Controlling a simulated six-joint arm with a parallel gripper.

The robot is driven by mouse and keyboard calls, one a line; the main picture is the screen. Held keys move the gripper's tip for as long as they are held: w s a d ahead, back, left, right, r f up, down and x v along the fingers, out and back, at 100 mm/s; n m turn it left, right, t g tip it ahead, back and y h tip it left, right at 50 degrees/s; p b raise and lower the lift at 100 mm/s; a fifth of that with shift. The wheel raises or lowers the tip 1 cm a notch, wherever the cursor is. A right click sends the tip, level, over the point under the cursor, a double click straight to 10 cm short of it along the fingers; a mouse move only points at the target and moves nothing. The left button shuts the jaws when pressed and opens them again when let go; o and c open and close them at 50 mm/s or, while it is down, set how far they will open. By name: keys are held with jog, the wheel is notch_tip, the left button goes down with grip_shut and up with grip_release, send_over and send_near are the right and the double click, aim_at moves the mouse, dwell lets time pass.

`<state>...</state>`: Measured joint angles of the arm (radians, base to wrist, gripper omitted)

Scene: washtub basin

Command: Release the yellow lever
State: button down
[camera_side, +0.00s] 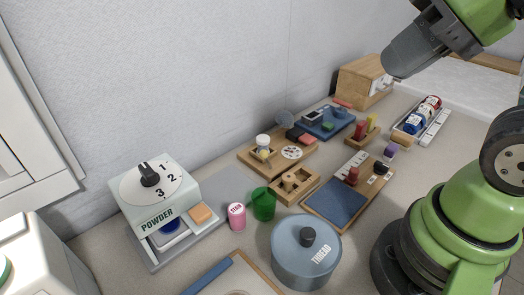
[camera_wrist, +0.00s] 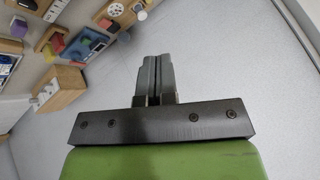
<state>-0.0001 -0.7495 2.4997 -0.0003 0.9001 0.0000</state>
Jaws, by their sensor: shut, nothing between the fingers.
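In the side view, a small upright yellow piece (camera_side: 371,122), which looks like the yellow lever, stands beside a red one (camera_side: 359,129) on a wooden base (camera_side: 357,143). Whether it is pressed or raised is too small to tell. My gripper (camera_side: 393,68) is high at the upper right, well above and apart from the base. In the wrist view, my gripper's two grey fingers (camera_wrist: 152,80) are together with nothing between them, in front of the plain wall. The bench objects appear at the left of that view.
A wooden box (camera_side: 364,82) with a white front plate stands at the back. The air around my gripper is clear.

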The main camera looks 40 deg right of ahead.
aim_at(267, 160)
jog(key=w+a+f+n+g+h, duration=0.1)
jog(key=w+a+f+n+g, duration=0.15)
jog(key=w, duration=0.35)
jog(key=w+a+f+n+g+h, duration=0.1)
jog(key=w+a+g+h, duration=0.15)
jog(key=w, duration=0.35)
jog(key=w+a+f+n+h, duration=0.2)
jog(key=w+a+f, duration=0.1)
jog(key=f, duration=0.3)
jog(key=w+a+f+n+g+h, duration=0.1)
jog(key=w+a+f+n, duration=0.1)
jog(key=w+a+f, duration=0.2)
notch_tip(267, 160, down, 3)
jog(key=shift+h, duration=0.35)
jog(key=x, duration=1)
jog(key=shift+s+d+f, duration=0.15)
jog(key=shift+w+d+r, duration=0.15)
jog(key=shift+d+r, duration=0.05)
jog(key=shift+d, duration=0.4)
jog(key=shift+w+d+r, duration=0.15)
jog(key=shift+d+r, duration=0.05)
jog(key=shift+d, duration=0.35)
jog(key=shift+w+d+r, duration=0.1)
jog(key=shift+d, duration=0.5)
